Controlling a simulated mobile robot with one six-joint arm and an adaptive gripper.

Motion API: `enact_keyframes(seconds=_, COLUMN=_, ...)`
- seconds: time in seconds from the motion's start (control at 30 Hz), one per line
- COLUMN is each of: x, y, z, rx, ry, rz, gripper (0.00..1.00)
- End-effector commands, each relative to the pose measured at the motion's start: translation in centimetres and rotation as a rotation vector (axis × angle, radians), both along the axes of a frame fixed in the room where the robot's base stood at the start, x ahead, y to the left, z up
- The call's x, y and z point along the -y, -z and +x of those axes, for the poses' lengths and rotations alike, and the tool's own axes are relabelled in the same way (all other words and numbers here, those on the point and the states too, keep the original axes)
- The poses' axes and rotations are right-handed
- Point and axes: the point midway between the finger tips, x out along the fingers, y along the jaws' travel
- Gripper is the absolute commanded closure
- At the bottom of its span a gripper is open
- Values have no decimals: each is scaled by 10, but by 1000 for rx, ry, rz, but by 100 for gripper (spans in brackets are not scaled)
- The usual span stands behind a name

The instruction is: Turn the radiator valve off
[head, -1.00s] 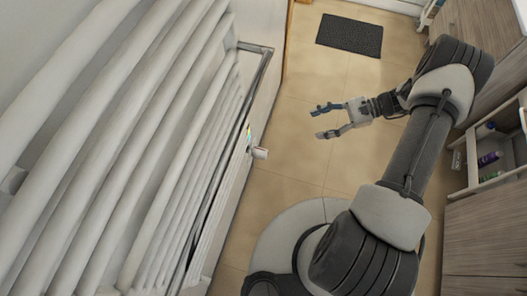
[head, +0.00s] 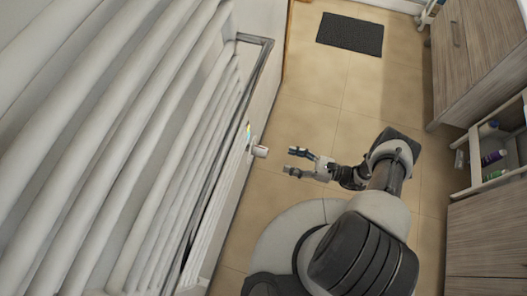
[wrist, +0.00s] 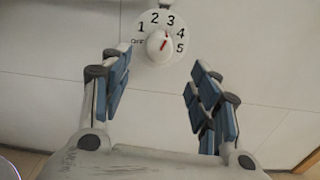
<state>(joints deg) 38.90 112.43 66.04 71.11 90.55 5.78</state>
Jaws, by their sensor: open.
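The radiator valve (head: 260,151) is a small white knob standing out from the wall beside the radiator in the head view. In the wrist view the valve dial (wrist: 158,45) faces me, marked OFF and 1 to 5, with a red pointer aimed up and slightly right, near 3. My gripper (head: 290,161) is open and empty, a short way right of the valve and apart from it. In the wrist view the two blue-padded fingers of my gripper (wrist: 162,75) are spread below the dial, which shows between and beyond their tips.
The white radiator (head: 110,130) fills the left of the head view. A dark mat (head: 350,34) lies on the tiled floor. Wooden cabinets (head: 485,235) and a cart with bottles (head: 462,180) line the right side. Floor between is clear.

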Motion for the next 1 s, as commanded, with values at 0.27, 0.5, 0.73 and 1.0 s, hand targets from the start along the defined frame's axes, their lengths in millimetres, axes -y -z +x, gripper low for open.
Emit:
enact_keyframes(seconds=0.27, x=-61, y=1, z=20, rx=-1, ry=-7, rz=-1, gripper=44)
enact_keyframes(seconds=0.5, x=-97, y=1, z=34, rx=0, ry=-4, rz=-1, gripper=44)
enact_keyframes(seconds=0.73, x=-110, y=0, z=40, rx=1, ry=-1, rz=-1, gripper=44)
enact_keyframes(seconds=1.0, x=-110, y=0, z=40, rx=1, ry=0, rz=-1, gripper=45)
